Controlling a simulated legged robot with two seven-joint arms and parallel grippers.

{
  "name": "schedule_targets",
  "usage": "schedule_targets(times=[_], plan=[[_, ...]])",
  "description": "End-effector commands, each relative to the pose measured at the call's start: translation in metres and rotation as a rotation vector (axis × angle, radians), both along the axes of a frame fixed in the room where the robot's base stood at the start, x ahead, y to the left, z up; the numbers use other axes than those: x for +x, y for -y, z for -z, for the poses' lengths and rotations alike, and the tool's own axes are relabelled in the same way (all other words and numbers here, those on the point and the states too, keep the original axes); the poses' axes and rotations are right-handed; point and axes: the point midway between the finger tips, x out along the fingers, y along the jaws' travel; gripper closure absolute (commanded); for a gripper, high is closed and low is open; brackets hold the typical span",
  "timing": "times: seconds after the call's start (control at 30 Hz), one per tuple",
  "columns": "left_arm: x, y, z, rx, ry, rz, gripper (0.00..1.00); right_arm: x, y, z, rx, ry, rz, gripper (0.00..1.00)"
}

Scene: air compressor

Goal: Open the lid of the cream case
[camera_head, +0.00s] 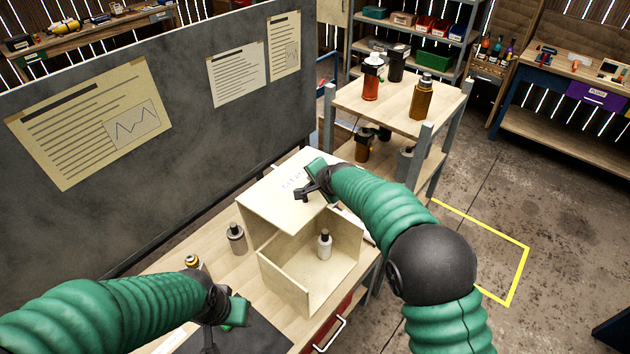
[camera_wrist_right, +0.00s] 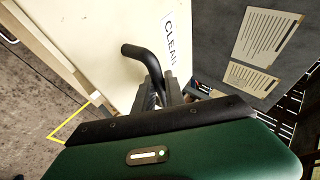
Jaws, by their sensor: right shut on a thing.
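The cream case (camera_head: 290,285) stands on the wooden table, and its inside shows from above. A small white bottle with a dark cap (camera_head: 324,244) stands inside it. The lid (camera_head: 275,205) is raised off the opening and tilts up at the back; its lettered outer face shows in the right wrist view (camera_wrist_right: 120,45). My right gripper (camera_head: 303,192) is at the lid, shut on its black handle (camera_wrist_right: 142,54). My left gripper (camera_head: 213,338) hangs low over the table at the front left, apart from the case; its fingers are too dark to read.
A grey bottle (camera_head: 236,238) and a yellow-topped bottle (camera_head: 192,262) stand left of the case. A dark mat (camera_head: 258,337) lies at the table's front. A grey partition (camera_head: 180,150) rises behind. A shelf table (camera_head: 395,100) with bottles stands at the back right.

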Motion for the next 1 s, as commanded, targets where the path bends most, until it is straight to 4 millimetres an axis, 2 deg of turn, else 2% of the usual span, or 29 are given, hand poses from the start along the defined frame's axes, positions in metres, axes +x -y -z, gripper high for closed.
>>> schedule_targets(times=[0.3, 0.33, 0.47, 0.5, 0.8, 0.87, 1.0], plan=[[0.0, 0.0, 0.0, 0.0, 0.0, 0.0, 0.49, -0.001, -0.001, 0.005, -0.007, -0.008, -0.001, 1.0], [0.0, 0.0, 0.0, 0.0, 0.0, 0.0, 0.49, -0.001, -0.001, 0.005, -0.007, -0.008, -0.001, 0.83], [0.0, 0.0, 0.0, 0.0, 0.0, 0.0, 0.49, -0.001, -0.001, 0.005, -0.006, -0.007, 0.0, 0.66], [0.0, 0.0, 0.0, 0.0, 0.0, 0.0, 0.49, -0.001, 0.0, 0.005, -0.006, -0.008, 0.0, 0.64], [0.0, 0.0, 0.003, 0.0, 0.0, 0.0, 0.49, -0.004, 0.0, 0.003, -0.006, -0.008, 0.0, 0.64], [0.0, 0.0, 0.007, 0.0, 0.0, 0.0, 0.49, -0.008, 0.002, -0.001, -0.005, -0.007, 0.0, 0.64], [0.0, 0.0, 0.023, 0.0, 0.0, 0.0, 0.49, -0.03, 0.01, -0.023, -0.005, 0.001, -0.001, 0.64]])
